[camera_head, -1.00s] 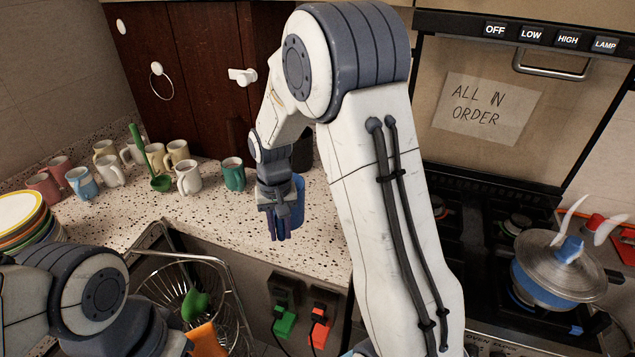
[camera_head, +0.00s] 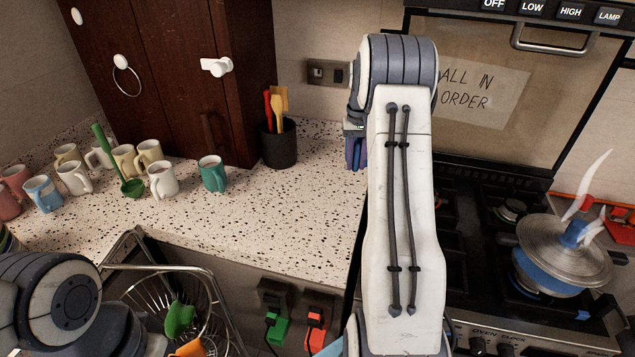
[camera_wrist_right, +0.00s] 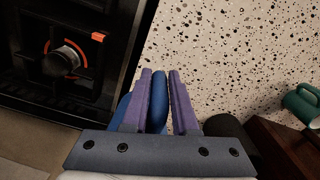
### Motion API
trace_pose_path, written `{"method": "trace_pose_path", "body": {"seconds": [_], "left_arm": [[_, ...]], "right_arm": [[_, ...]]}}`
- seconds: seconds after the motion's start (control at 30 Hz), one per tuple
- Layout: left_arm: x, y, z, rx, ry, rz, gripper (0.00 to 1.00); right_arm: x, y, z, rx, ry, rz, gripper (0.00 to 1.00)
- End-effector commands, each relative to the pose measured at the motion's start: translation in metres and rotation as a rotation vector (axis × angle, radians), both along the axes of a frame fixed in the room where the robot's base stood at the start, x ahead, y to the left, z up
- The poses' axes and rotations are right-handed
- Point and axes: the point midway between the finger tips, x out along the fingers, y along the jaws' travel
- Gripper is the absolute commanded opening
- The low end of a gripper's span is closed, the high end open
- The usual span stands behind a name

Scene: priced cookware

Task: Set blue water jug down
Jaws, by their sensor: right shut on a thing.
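The blue water jug (camera_wrist_right: 157,102) shows in the wrist view as a blue strip between the purple fingers of my right gripper (camera_wrist_right: 160,78), with more blue to the left of them. The gripper is shut on it. The rest of the jug is hidden behind the fingers and palm. In the head view my right gripper (camera_head: 356,150) is largely hidden by my right arm, at the counter's right end beside the stove. I cannot tell whether the jug touches the counter. My left arm shows at the lower left; its gripper is out of view.
The speckled counter (camera_head: 290,210) is clear in front. A black utensil holder (camera_head: 279,145) stands left of the gripper, with a teal mug (camera_head: 212,174) and several other mugs farther left. The stove (camera_head: 470,245) holds a lidded pot (camera_head: 560,255). A wire rack (camera_head: 205,300) is below.

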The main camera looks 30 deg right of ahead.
Motion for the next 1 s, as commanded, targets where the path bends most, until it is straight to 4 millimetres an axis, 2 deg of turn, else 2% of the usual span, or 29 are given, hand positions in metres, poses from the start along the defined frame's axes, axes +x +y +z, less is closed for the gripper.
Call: {"method": "trace_pose_path", "body": {"seconds": [0.2,0.43,0.6,0.77,1.0], "left_arm": [[0.000,0.000,0.024,0.000,0.000,0.001,0.77],[0.000,0.000,0.040,0.000,0.000,0.002,0.77],[0.000,0.000,0.044,0.000,0.000,0.002,0.77],[0.000,0.000,0.048,0.000,0.000,0.002,0.77],[0.000,0.000,0.064,0.000,0.000,0.003,0.77]], "right_arm": [[0.049,0.006,-0.026,0.001,0.002,0.004,0.00],[0.090,0.010,-0.052,-0.001,-0.001,0.002,0.00],[0.103,0.011,-0.061,-0.001,-0.001,0.001,0.00],[0.104,0.011,-0.067,0.001,0.001,0.000,0.00],[0.104,0.011,-0.099,0.001,0.001,0.001,0.00]]}}
